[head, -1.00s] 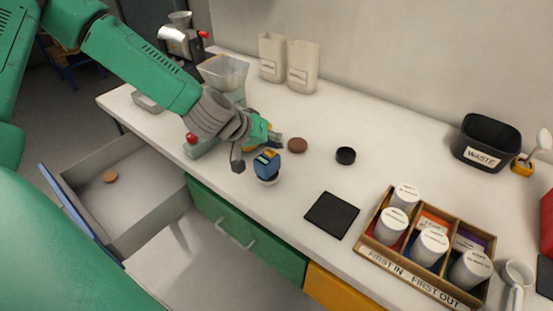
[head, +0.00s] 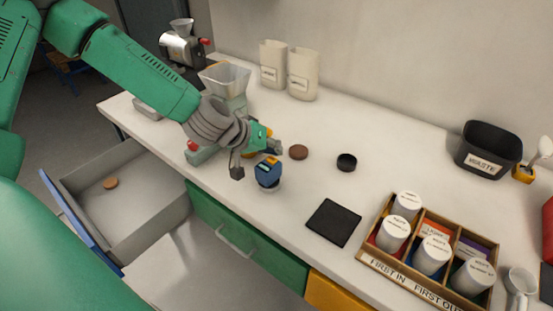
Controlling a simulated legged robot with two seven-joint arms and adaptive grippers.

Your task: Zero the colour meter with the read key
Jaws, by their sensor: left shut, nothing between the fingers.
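The colour meter (head: 268,172) is a small blue device with a dark display and a yellow-orange mark on top. It stands on a pale round base near the front edge of the counter. My left gripper (head: 257,160) is shut and empty, just behind and left of the meter's top. One dark finger part hangs down left of the meter and another part lies behind it. I cannot tell whether a finger touches the meter. The read key is too small to make out. My right gripper is not in view.
A brown disc (head: 298,152), a black round cap (head: 346,162) and a black mat (head: 333,222) lie right of the meter. A wooden rack (head: 375,265) holds several white-lidded jars. A waste bin (head: 488,150) stands at the back right. An open drawer (head: 130,200) juts out at the left.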

